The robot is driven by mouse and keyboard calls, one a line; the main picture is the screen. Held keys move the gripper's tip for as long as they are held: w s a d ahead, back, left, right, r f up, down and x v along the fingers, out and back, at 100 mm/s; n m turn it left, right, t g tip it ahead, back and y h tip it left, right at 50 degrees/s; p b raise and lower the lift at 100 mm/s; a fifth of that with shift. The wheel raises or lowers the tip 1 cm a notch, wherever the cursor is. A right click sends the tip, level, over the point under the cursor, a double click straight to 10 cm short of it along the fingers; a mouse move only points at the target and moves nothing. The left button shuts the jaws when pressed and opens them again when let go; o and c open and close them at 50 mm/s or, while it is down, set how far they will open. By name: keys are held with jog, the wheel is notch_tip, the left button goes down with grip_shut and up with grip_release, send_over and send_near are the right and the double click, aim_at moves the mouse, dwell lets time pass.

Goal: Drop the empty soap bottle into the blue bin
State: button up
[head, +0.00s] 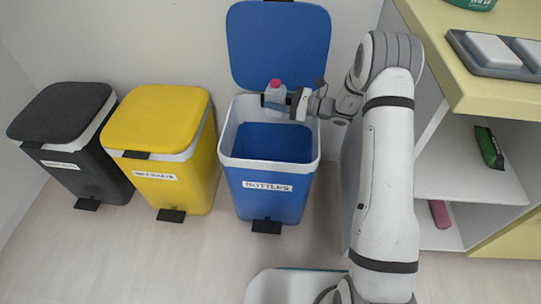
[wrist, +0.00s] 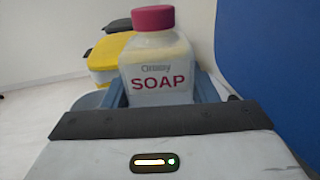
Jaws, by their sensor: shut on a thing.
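The soap bottle (head: 275,93) is whitish and see-through with a pink-red cap. In the wrist view the bottle (wrist: 157,75) stands upright between my fingers, its SOAP label facing the camera. My gripper (head: 284,98) is shut on it; it also shows in the wrist view (wrist: 160,92). In the head view the bottle and gripper appear over the back part of the bin's opening. The inside that shows looks empty.
A yellow bin (head: 160,140) and a black bin (head: 72,135) stand to the left, both lids shut. A shelf unit (head: 470,170) with a yellowish top stands at the right. A white container (head: 290,287) sits at the bottom edge. Floor in front of the bins is clear.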

aim_at(277, 82)
jog(key=shift+f+b, duration=1.1)
jog(key=shift+f, duration=0.9)
jog(key=o, duration=1)
jog(key=shift+o, duration=0.2)
jog(key=shift+r, duration=0.1)
notch_tip(277, 82, up, 10)
jog(key=p, duration=0.4)
